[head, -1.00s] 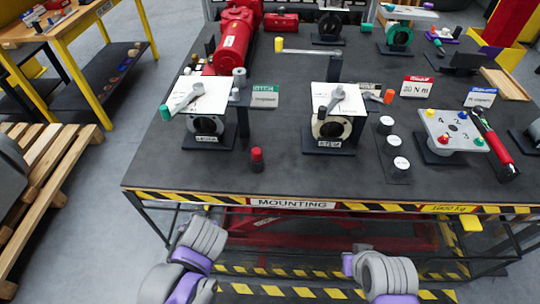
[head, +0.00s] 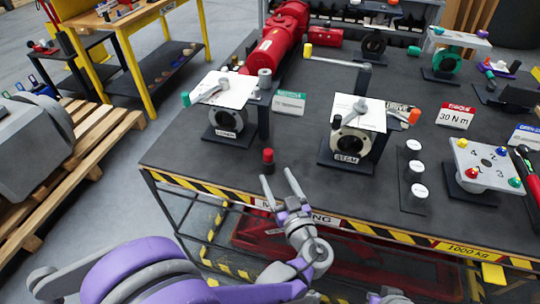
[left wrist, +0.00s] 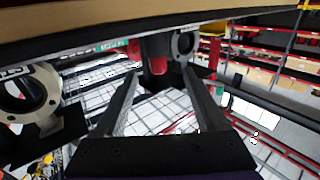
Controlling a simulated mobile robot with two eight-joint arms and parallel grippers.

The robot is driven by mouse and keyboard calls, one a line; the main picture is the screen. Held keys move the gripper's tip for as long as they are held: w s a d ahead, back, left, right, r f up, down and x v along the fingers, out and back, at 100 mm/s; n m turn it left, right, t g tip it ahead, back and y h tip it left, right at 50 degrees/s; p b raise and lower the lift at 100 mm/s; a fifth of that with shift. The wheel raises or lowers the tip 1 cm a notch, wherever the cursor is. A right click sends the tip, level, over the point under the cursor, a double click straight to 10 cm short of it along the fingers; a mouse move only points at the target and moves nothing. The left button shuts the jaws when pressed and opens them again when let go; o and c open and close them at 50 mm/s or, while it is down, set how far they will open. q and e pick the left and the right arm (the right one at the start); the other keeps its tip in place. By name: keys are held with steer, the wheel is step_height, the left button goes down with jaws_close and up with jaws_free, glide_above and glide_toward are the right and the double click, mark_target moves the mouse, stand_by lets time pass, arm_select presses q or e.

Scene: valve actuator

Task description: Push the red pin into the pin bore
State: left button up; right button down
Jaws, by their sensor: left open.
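The red pin (head: 268,157), a short red cylinder with a dark lower part, stands upright on the dark tabletop near its front edge. My left gripper (head: 278,175) is open and empty, its fingertips just in front of the pin and apart from it. In the left wrist view the open fingers (left wrist: 163,90) point toward a red and dark shape (left wrist: 158,66), probably the pin. Two flanged valve bodies with round openings stand behind, a left one (head: 226,122) and a right one (head: 353,140) marked STEM. I cannot tell which opening is the pin bore.
Three white-topped cylinders (head: 417,191) stand right of the STEM body. A numbered plate (head: 488,163) with coloured knobs is further right. A striped edge (head: 380,230) bounds the table's front. The tabletop around the pin is clear.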

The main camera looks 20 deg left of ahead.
mark_target(270, 160)
arm_select(q)
steer(key=x, duration=0.3)
steer(key=shift+w+a, duration=0.25)
steer(key=shift+a, duration=0.05)
steer(key=x, duration=0.2)
steer(key=p+x, duration=0.1)
steer(key=x, duration=0.2)
steer(key=shift+w+d+r, duration=0.15)
steer(key=shift+w+r, duration=0.05)
steer(key=shift+w, duration=0.1)
jaws_close()
